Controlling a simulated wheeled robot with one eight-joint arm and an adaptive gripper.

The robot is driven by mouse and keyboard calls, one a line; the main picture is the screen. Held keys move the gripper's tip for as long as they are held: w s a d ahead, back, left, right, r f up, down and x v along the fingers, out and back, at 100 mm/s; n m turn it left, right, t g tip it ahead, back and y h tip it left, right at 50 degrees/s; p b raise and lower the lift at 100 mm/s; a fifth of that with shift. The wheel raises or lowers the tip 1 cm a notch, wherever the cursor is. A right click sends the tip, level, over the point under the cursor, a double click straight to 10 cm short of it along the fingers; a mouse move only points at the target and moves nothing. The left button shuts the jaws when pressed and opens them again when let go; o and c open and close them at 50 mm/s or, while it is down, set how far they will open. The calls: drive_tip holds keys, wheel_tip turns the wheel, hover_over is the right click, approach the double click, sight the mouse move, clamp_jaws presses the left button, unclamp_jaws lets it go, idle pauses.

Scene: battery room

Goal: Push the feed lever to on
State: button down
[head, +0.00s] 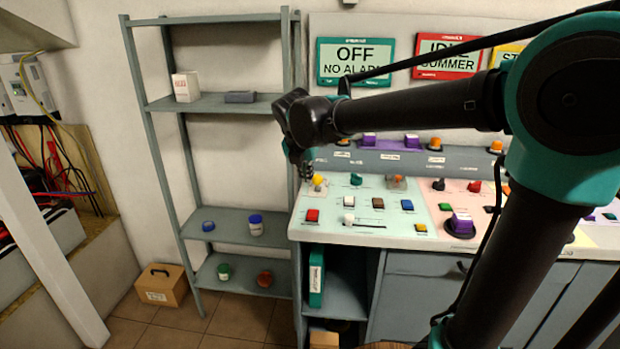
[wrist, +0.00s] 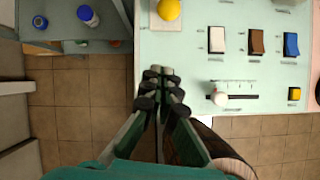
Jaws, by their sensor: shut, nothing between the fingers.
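A lever with a yellow ball knob (head: 318,180) stands at the back left of the pale green panel (head: 384,228). In the wrist view the yellow knob (wrist: 168,9) sits on a beige plate at the top edge. The labels are too small to read, so I cannot confirm that this is the feed lever or tell its position. My gripper (head: 308,176) points down beside the knob, on its left in the head view. In the wrist view my gripper's fingertips (wrist: 161,74) are together and empty, over the panel's left edge, apart from the knob.
White (wrist: 217,40), brown (wrist: 257,42) and blue (wrist: 291,44) rocker switches sit right of my gripper. A white-knobbed slider (wrist: 218,98) and a yellow button (wrist: 294,94) lie nearer. A red button (head: 312,215) is at the panel's left. Grey shelves (head: 225,223) stand left.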

sight(317, 185)
drive_tip(key=x, duration=0.8)
drive_tip(key=shift+f, duration=0.1)
drive_tip(key=w, duration=0.3)
drive_tip(key=shift+d, duration=0.35)
drive_tip(key=shift+w+d, duration=0.15)
drive_tip(key=shift+w, duration=0.35)
drive_tip(key=shift+r, duration=0.25)
